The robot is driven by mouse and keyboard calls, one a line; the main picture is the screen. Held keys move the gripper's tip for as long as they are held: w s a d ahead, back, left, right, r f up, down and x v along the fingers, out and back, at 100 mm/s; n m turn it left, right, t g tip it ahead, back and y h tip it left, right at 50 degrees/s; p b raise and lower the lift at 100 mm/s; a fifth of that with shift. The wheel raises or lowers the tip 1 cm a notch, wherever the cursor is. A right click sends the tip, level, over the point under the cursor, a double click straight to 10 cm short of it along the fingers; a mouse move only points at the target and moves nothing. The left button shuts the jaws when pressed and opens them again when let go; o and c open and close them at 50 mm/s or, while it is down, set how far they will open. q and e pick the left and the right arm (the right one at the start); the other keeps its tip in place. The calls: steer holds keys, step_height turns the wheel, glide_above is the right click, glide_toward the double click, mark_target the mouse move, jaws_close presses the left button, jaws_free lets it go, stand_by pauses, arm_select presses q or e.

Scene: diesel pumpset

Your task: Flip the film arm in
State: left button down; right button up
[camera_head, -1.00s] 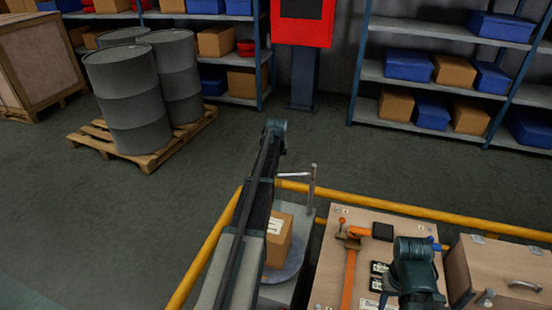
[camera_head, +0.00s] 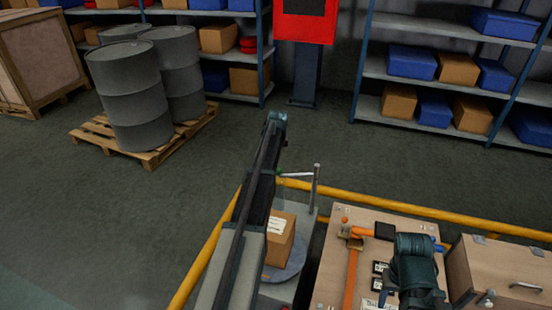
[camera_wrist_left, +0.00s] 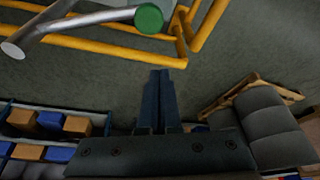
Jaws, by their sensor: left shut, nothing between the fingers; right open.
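The film arm (camera_head: 296,177) is a thin silver bar running left from an upright silver post (camera_head: 316,184) beside a round turntable (camera_head: 288,268) with a cardboard box (camera_head: 279,237). In the left wrist view the film arm (camera_wrist_left: 85,20) has a green end cap, at the top of the picture. My left gripper (camera_wrist_left: 160,75) is shut and empty, apart from the film arm. In the head view its fingers are hidden; my left arm reaches past the post's left. My right gripper (camera_head: 415,292) is open over the wooden panel; its fingertips are hard to see.
Yellow rails (camera_head: 410,209) run around the stand. The wooden panel (camera_head: 335,285) carries an orange-handled lever (camera_head: 351,270); a wooden case (camera_head: 490,268) stands to its right. Grey drums (camera_head: 130,95) on a pallet and shelves stand farther back. The floor between is clear.

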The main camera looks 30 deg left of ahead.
arm_select(q)
steer(key=p+v, duration=0.7)
steer(key=v, duration=0.2)
steer(key=shift+s+d+r, duration=0.15)
steer(key=shift+d, duration=0.1)
steer(key=s+d+f+m, duration=0.15)
steer(key=s+d, duration=0.25)
steer(key=d, duration=0.4)
steer(key=s+d+m+g+h, duration=0.1)
steer(key=s+d+m, duration=0.15)
steer(key=d, duration=0.55)
steer(key=s+d+m, duration=0.1)
steer(key=s+d, duration=0.3)
steer(key=d, duration=0.4)
steer(key=s+d+f+m+g+b, duration=0.1)
steer(key=s+d+m, duration=0.2)
steer(key=s+d, duration=0.6)
steer(key=s+d+f+m+g+b, duration=0.1)
steer(key=s+d+m, duration=0.1)
steer(key=s+d, duration=0.7)
steer(key=s, duration=0.5)
steer(key=shift+m, duration=0.4)
